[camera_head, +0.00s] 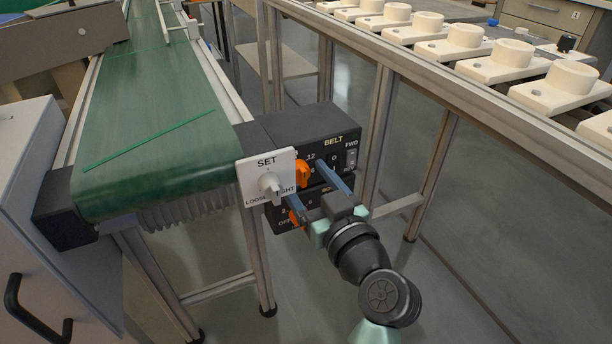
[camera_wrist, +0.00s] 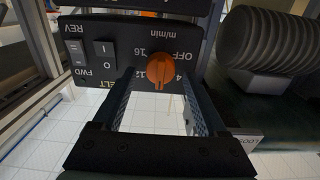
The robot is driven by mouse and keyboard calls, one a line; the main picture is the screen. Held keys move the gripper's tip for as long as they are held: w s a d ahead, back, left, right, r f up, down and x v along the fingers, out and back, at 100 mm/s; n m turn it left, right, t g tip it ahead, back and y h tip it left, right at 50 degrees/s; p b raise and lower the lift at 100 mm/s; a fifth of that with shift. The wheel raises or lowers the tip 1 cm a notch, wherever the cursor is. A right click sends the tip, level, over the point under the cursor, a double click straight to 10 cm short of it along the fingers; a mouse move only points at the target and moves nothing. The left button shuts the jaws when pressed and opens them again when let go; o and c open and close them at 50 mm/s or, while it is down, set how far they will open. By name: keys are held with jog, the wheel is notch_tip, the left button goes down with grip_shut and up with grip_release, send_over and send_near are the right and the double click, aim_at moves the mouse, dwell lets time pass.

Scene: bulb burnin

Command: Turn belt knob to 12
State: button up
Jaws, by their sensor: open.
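The orange belt knob (camera_head: 303,173) is on the front of the black BELT control box (camera_head: 300,125). In the wrist view the panel appears upside down, with the knob (camera_wrist: 160,70) ringed by OFF, 4, 12 and 16 marks. A dark line on the knob points toward the picture's bottom, between the 4 and the 12. My gripper (camera_head: 308,182) is open in front of the panel. In the wrist view its two fingers (camera_wrist: 162,88) reach toward either side of the knob, with visible gaps; I see no contact.
A white SET plate (camera_head: 258,163) with a LOOSE/TIGHT knob (camera_head: 270,185) stands close left of my gripper. A second orange knob (camera_head: 296,216) is on a lower box. Switches (camera_wrist: 103,54) sit beside the belt knob. A green conveyor (camera_head: 150,110) is left, a rack of cream holders (camera_head: 465,42) right.

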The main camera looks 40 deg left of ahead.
jog(key=shift+c, duration=0.2)
grip_shut()
jog(key=shift+m+p, duration=0.3)
jog(key=shift+m, duration=0.1)
jog(key=shift+w+d+r+m+p, duration=0.1)
jog(key=shift+m+p, duration=0.6)
jog(key=shift+m, duration=0.3)
jog(key=m+p, duration=0.3)
jog(key=m, duration=0.1)
jog(key=shift+w+m, duration=0.1)
jog(key=shift+m, duration=0.2)
jog(key=shift+w+d+f+m+p, duration=0.15)
jog(key=shift+m+p, duration=0.5)
jog(key=shift+m, duration=0.45)
jog(key=shift+s+a+f+m+p, duration=0.15)
jog(key=shift+m+p, duration=0.5)
jog(key=shift+m, duration=0.45)
jog(key=shift+w+d, duration=0.1)
